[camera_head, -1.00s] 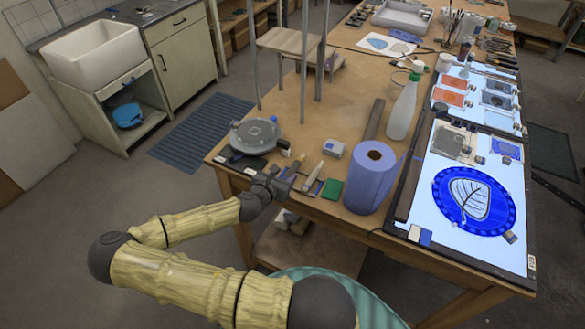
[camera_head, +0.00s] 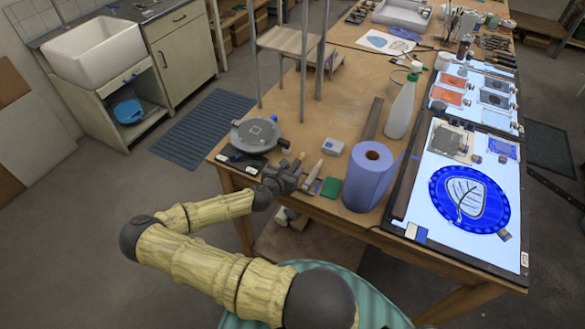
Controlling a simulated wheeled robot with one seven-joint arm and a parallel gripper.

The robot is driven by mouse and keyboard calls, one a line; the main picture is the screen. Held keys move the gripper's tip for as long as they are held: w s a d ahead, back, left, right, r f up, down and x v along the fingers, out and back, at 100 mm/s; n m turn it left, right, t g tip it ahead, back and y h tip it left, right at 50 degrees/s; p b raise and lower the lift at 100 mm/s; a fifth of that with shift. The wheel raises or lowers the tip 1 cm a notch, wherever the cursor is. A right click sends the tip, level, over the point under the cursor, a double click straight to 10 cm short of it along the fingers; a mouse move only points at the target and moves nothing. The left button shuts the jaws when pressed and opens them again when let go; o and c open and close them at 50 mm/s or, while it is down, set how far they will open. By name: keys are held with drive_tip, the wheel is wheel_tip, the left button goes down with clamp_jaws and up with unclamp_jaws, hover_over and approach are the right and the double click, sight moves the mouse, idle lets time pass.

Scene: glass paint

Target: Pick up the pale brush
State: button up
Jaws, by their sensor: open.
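A pale-handled brush (camera_head: 316,170) lies near the front edge of the wooden table, between my gripper and the green block; it appears to be the pale brush. My gripper (camera_head: 293,174) is at the table's front edge, just left of the brush. It is open, and nothing shows held in it. The wrist and fingers are dark and small in this view, so the exact gap to the brush cannot be told.
A grey turntable (camera_head: 256,135) is behind left, and a small grey box (camera_head: 333,146) is behind. A lit panel (camera_head: 440,245) lies farther right. Open floor is at left.

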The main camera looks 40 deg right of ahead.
sight(291, 170)
drive_tip(key=shift+c, duration=0.3)
clamp_jaws()
drive_tip(key=shift+r, duration=0.15)
wheel_tip(291, 170, up, 10)
drive_tip(key=b, duration=0.2)
idle(0.3)
idle(0.4)
